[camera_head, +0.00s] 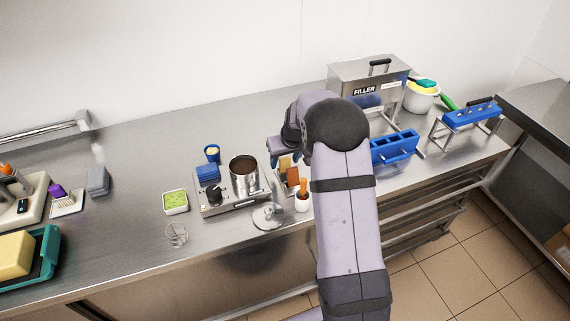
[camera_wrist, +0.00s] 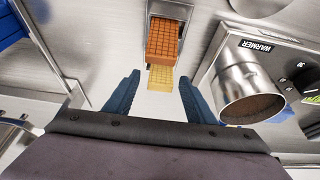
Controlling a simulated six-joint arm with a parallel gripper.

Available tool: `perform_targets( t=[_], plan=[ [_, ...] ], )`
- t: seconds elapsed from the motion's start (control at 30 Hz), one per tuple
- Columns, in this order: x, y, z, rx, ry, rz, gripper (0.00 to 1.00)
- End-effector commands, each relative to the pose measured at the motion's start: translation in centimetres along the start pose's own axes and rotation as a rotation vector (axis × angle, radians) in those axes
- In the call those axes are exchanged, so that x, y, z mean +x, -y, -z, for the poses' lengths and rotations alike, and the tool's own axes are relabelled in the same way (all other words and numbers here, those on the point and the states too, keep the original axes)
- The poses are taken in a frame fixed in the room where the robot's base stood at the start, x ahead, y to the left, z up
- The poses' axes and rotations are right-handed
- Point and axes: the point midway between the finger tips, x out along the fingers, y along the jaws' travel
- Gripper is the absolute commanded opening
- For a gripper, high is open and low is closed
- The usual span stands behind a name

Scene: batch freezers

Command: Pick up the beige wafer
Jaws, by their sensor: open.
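The beige wafer (camera_wrist: 160,77) shows a grid pattern in the wrist view. It lies against the end of a brown-orange wafer (camera_wrist: 168,38) and is partly hidden by it. In the head view the beige wafer (camera_head: 284,164) shows only in part below my gripper (camera_head: 283,158). In the wrist view my gripper (camera_wrist: 158,82) is open, with its two blue fingers on either side of the beige wafer in the picture. Nothing is between the fingers that I can see being held. The height gap cannot be told.
The warmer (camera_head: 231,202) carries a steel pot (camera_head: 243,174), close to the fingers' right in the wrist view (camera_wrist: 243,92). An orange-handled tool stands in a white cup (camera_head: 301,203). A blue mould (camera_head: 394,147) and the filler (camera_head: 368,82) stand to the right.

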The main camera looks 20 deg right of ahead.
Motion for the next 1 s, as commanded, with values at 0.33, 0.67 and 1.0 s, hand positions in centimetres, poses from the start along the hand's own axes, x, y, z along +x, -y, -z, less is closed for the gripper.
perform_targets(
  t=[0.33,0.67,1.0],
  plan=[
    [0.2,0.0,0.0,0.0,0.0,0.0,0.31],
    [0.1,0.0,0.0,0.0,0.0,0.0,0.08],
    [-2.0,0.0,1.1,-0.001,-0.006,-0.001,0.08]
  ],
)
